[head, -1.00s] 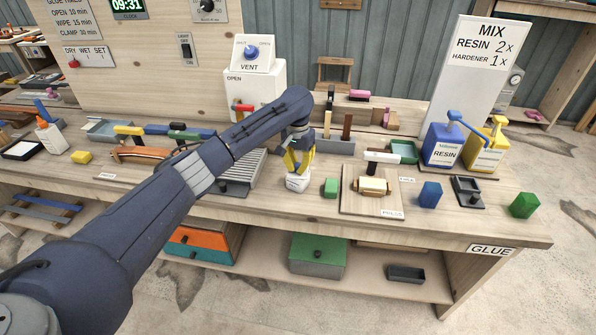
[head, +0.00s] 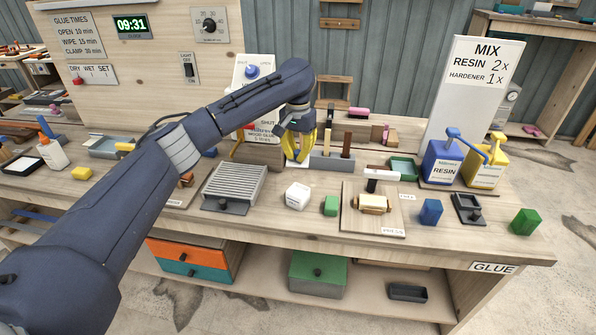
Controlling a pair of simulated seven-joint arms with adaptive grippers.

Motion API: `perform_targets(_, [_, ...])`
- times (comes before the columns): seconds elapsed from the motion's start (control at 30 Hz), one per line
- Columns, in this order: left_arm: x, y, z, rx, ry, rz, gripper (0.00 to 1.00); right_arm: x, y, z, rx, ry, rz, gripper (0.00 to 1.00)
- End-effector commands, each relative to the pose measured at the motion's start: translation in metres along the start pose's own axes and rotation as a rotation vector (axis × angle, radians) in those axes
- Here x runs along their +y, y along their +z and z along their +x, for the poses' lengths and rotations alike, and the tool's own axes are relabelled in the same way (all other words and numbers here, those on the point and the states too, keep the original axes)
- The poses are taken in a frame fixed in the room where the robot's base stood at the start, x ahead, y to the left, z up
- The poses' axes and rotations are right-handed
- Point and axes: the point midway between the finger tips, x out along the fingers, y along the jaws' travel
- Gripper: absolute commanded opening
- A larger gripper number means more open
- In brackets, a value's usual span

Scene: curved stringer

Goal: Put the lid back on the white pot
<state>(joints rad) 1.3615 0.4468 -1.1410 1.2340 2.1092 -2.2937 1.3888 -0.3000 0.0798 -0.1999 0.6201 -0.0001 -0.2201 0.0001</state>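My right gripper is not in view.
The ribbed grey tray (head: 236,184) is left of the pot. A grey holder (head: 333,162) with upright tools stands behind. Blue resin (head: 442,168) and yellow hardener (head: 484,172) containers stand at right.

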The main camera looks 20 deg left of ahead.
Motion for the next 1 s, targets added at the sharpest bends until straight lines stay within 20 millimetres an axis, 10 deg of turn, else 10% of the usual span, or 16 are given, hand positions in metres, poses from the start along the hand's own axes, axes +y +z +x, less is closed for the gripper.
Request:
perform_targets(0.53, [0.000, 0.001, -0.071, 0.000, 0.000, 0.001, 0.00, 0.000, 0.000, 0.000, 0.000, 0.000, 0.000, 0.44])
perform_targets(1.0, [-0.003, 0.015, 0.032, 0.000, 0.001, -0.038, 0.00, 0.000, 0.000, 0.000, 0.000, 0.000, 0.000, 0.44])
